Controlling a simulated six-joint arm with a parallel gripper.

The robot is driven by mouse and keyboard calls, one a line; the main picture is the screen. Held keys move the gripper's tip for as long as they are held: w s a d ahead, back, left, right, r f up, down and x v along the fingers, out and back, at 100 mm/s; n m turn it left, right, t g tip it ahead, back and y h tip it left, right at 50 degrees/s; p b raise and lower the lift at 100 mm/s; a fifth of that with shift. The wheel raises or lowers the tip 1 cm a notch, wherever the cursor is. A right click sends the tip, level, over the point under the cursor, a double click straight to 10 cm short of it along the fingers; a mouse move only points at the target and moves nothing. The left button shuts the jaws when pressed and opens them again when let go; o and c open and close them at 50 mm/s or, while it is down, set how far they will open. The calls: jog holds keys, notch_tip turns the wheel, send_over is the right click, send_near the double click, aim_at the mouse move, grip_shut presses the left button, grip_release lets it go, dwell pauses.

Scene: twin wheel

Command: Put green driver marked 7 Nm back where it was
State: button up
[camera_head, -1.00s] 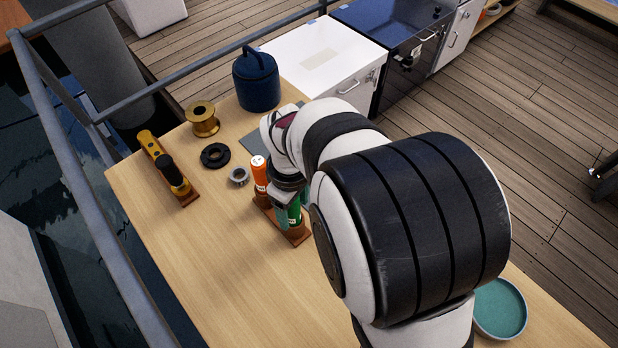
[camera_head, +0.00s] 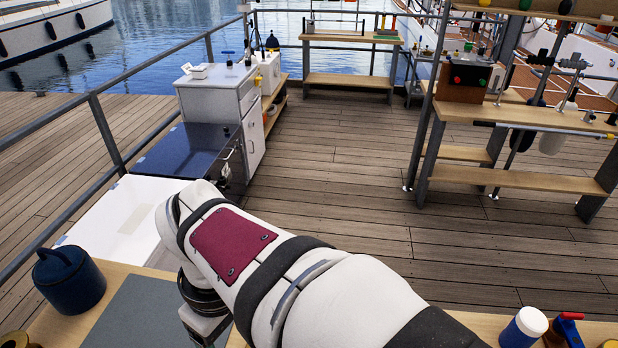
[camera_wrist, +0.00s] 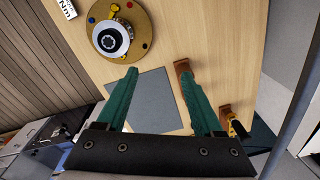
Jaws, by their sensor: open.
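My gripper (camera_wrist: 161,92) is open in the wrist view, its two teal-green fingers spread above the wooden table. Nothing shows between the fingers except the grey mat (camera_wrist: 155,100) on the table below. I cannot make out the green driver in either current view. A brown wooden block (camera_wrist: 182,66) lies beside the right finger and is partly hidden by it. A second brown block (camera_wrist: 224,108) with a yellow-and-black tool (camera_wrist: 236,126) is farther right. In the head view the fingertips are out of sight.
A round gold plate (camera_wrist: 101,39) with a white hub and coloured dots sits ahead of the fingers. A white card reading "Nm" (camera_wrist: 66,8) is at the top left. The head view shows a blue lidded pot (camera_head: 68,280) and a white-capped blue jar (camera_head: 524,327).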

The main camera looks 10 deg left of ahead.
jog(key=s+d+f+m, duration=0.1)
jog(key=s+d+m, duration=0.1)
jog(key=d+m, duration=0.4)
jog(key=s+d+m+y, duration=0.1)
jog(key=s+d+m, duration=0.2)
jog(key=d+m, duration=0.3)
jog(key=s+d+f+m, duration=0.1)
jog(key=s+d+m, duration=0.2)
jog(key=d+m, duration=0.4)
jog(key=shift+d+f, duration=0.3)
jog(key=shift+d, duration=0.65)
